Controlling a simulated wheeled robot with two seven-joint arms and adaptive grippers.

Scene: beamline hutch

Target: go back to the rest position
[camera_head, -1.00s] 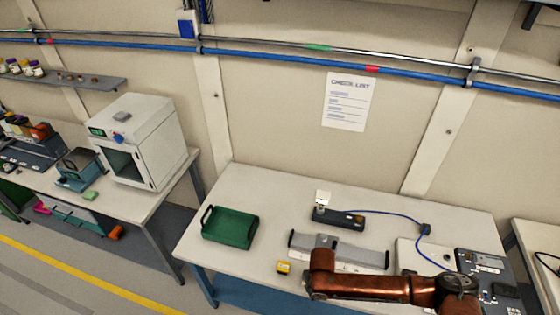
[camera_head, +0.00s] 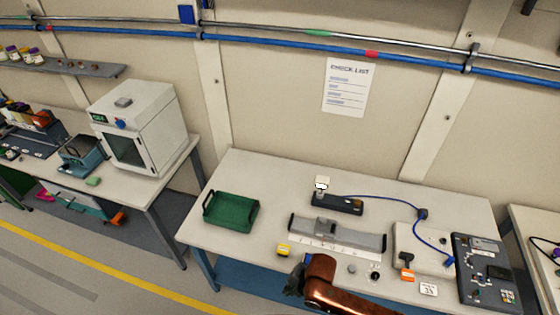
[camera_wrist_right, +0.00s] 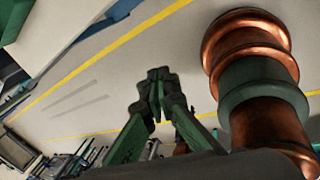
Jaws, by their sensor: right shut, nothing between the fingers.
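My right arm, copper coloured, comes in at the bottom of the head view, in front of the table's front edge. My right gripper (camera_head: 294,281) is a small dark shape at the end of that arm. In the right wrist view its green and black fingers (camera_wrist_right: 158,90) meet at the tips, with nothing between them. Behind them is the grey floor (camera_wrist_right: 100,95) with yellow lines. My left gripper is in neither view.
The table holds a green tray (camera_head: 231,227), a yellow block (camera_head: 283,250), a grey rail device (camera_head: 350,237), a black device with a blue cable (camera_head: 340,204) and a control panel (camera_head: 486,272). A white oven (camera_head: 139,129) stands on the left bench. Floor between is free.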

